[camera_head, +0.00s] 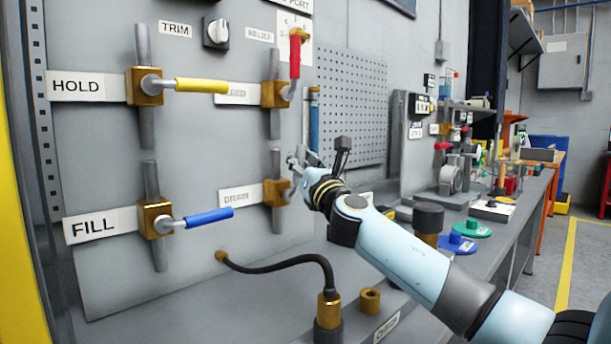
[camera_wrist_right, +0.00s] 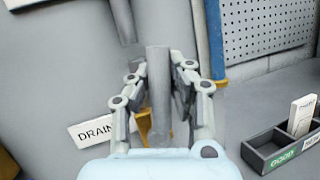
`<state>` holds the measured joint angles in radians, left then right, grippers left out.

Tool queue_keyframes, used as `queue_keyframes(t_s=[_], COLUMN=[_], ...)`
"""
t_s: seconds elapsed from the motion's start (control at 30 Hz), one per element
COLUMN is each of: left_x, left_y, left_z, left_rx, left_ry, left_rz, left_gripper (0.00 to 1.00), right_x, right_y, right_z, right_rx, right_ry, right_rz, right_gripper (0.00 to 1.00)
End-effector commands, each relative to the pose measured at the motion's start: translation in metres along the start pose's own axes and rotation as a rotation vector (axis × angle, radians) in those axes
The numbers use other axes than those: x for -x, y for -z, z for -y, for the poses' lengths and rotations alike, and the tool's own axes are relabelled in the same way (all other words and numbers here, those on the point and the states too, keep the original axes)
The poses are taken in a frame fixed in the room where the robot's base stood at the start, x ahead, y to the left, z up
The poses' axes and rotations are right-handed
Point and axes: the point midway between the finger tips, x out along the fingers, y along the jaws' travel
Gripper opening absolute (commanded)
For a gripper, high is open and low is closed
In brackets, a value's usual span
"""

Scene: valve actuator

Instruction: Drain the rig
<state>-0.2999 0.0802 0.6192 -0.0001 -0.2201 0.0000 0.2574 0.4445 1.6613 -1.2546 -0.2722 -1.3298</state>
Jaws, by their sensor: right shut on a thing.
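The drain valve (camera_head: 275,192) is a brass body on a grey vertical pipe, beside a DRAIN label (camera_head: 238,195). My right gripper (camera_head: 300,163) is at this valve, shut on its handle, which is mostly hidden by the fingers. In the right wrist view the fingers (camera_wrist_right: 160,90) stand on both sides of the grey pipe (camera_wrist_right: 158,70), with brass partly visible below. The FILL valve (camera_head: 155,218) has a blue lever pointing right. The HOLD valve (camera_head: 146,86) has a yellow lever pointing right. My left gripper is not in view.
A TRIM knob (camera_head: 216,33) sits at the top of the panel. A black hose (camera_head: 285,265) runs from the panel to a brass fitting (camera_head: 328,310) on the bench. A brass ring (camera_head: 370,300) stands beside it. A pegboard (camera_head: 352,105) is behind the gripper.

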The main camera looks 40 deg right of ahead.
Motion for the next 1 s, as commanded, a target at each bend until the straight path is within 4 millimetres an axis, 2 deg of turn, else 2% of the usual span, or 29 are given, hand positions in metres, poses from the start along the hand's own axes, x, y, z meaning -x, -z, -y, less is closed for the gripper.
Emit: queue_keyframes(t_s=[0.03,0.3,0.87,0.9,1.0], left_x=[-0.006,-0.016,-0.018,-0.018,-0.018], left_y=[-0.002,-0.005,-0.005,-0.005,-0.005], left_z=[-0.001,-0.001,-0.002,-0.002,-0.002], left_rx=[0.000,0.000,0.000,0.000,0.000], left_ry=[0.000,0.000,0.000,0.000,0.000], left_rz=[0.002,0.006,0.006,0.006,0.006], left_gripper=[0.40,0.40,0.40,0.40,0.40], right_x=[0.002,0.004,0.004,0.004,0.004], right_y=[0.004,0.002,0.000,0.000,0.000], right_z=[-0.001,-0.009,-0.012,-0.012,-0.012], right_rx=[0.028,0.120,0.146,0.146,0.145], right_ry=[-0.009,-0.048,-0.058,-0.058,-0.058], right_rz=[0.005,0.032,0.040,0.040,0.040], right_gripper=[0.00,0.00,0.00,0.18,0.31])
